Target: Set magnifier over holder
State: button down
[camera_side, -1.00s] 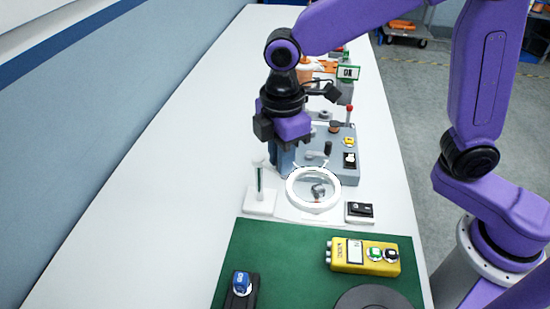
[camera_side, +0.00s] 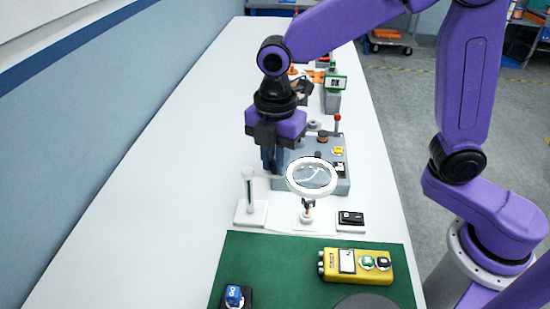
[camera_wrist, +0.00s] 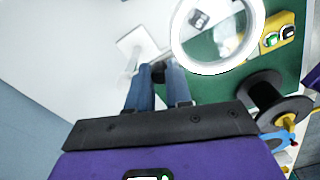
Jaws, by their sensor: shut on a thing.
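The magnifier is a round white ring with a clear lens (camera_side: 312,174). In the wrist view its ring (camera_wrist: 178,52) is at the top, just beyond my fingers. My gripper (camera_side: 272,165) is shut on the magnifier's dark handle, left of the ring; the blue fingers (camera_wrist: 156,76) also show in the wrist view. The ring is held above the table. A small upright piece with an orange part (camera_side: 307,212), which looks like the holder, stands on a white base just below and in front of the ring. Its top is close under the rim; I cannot tell whether they touch.
A white stand with an upright tube (camera_side: 249,190) is left of the ring. A black switch box (camera_side: 350,220) is to the right, and a grey control panel (camera_side: 330,150) behind. A yellow meter (camera_side: 355,265) lies on the green mat (camera_side: 285,262). The left table is clear.

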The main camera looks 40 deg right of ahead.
jog(key=shift+w+r, duration=0.1)
jog(key=c, duration=1)
grip_release()
jog(key=shift+c, duration=0.2)
notch_tip(320, 180, up, 17)
jog(key=shift+r, duration=0.15)
jog(key=shift+d, duration=0.1)
jog(key=s+d+f+m, duration=1)
jog(key=s+d+f, duration=0.7)
jog(key=s, duration=0.3)
jog(key=shift+s+d+f, duration=0.15)
jog(key=shift+d+f, duration=0.1)
jog(key=shift+f, duration=0.3)
